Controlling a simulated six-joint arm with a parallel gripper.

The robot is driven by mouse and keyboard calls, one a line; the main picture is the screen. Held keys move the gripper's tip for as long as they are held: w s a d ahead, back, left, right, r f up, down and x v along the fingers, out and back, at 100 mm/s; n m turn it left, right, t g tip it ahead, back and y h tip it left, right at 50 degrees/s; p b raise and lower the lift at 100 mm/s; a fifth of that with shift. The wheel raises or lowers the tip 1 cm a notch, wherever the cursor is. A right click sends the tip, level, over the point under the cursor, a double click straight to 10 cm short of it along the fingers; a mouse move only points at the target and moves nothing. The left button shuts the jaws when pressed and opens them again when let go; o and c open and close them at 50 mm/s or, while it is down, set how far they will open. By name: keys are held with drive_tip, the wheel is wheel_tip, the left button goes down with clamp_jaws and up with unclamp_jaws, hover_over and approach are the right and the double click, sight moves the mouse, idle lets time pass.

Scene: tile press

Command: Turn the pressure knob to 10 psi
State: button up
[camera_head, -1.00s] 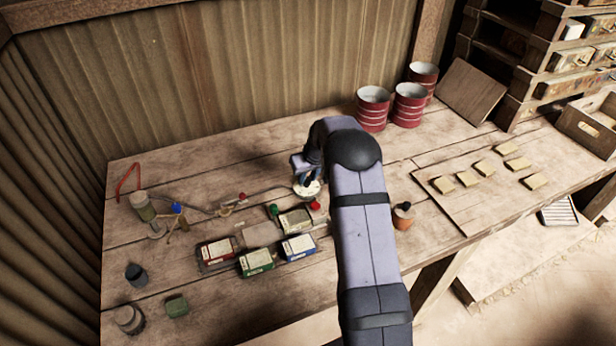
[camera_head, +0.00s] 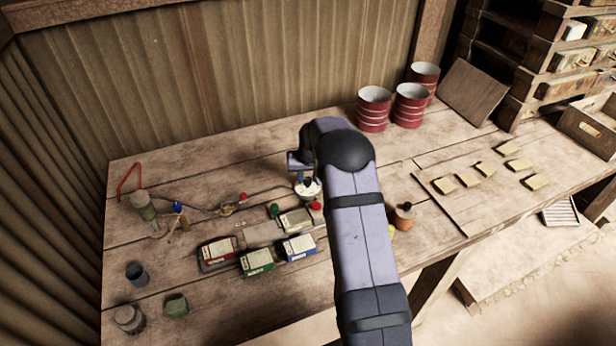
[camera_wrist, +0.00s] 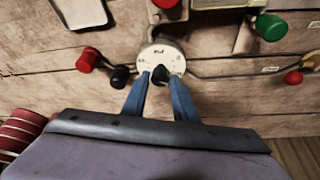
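The pressure knob (camera_wrist: 160,75) is small and black. It sits at the lower edge of a round white dial (camera_wrist: 161,55) in the wrist view; the dial's marks are too small to read. In the head view the dial (camera_head: 308,190) lies on the bench just below my wrist. My gripper (camera_wrist: 160,84) has two blue fingers, spread one on each side of the knob. They look open and empty, with a small gap to the knob. In the head view my arm hides most of the gripper.
Red (camera_head: 316,206) and green (camera_head: 274,209) knobs stand close to the dial. Several labelled boxes (camera_head: 298,247) lie in front. Red cans (camera_head: 373,108) stand behind right. A hose (camera_head: 270,194) runs left from the dial.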

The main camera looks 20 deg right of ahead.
drive_tip(key=shift+o, duration=1.1)
drive_tip(key=b+v, duration=0.2)
drive_tip(key=v, duration=0.5)
drive_tip(key=shift+r+b, duration=0.15)
drive_tip(key=shift+b, duration=0.25)
drive_tip(key=shift+s, duration=0.1)
